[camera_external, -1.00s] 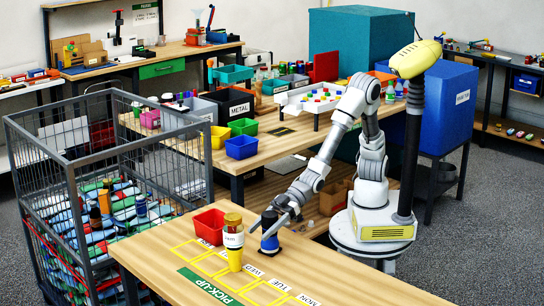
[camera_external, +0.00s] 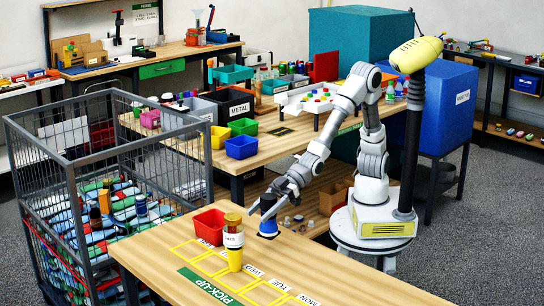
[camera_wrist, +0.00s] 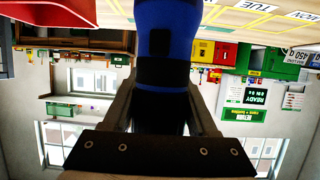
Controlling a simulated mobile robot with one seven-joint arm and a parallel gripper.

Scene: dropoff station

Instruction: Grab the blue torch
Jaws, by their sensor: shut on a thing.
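The blue torch (camera_external: 268,228) stands upright in my gripper, with its wide blue end down and its dark body up. My gripper (camera_external: 268,205) is shut around its upper part, over the wooden table near the red bin. In the wrist view the torch (camera_wrist: 181,38) runs down from the top edge between my two fingers (camera_wrist: 160,112). Its blue body has black patches, and its wide end is out of that view. I cannot tell how large the gap is between torch and table.
A wire cage (camera_external: 72,190) full of items stands at the left. The table's right part is clear.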

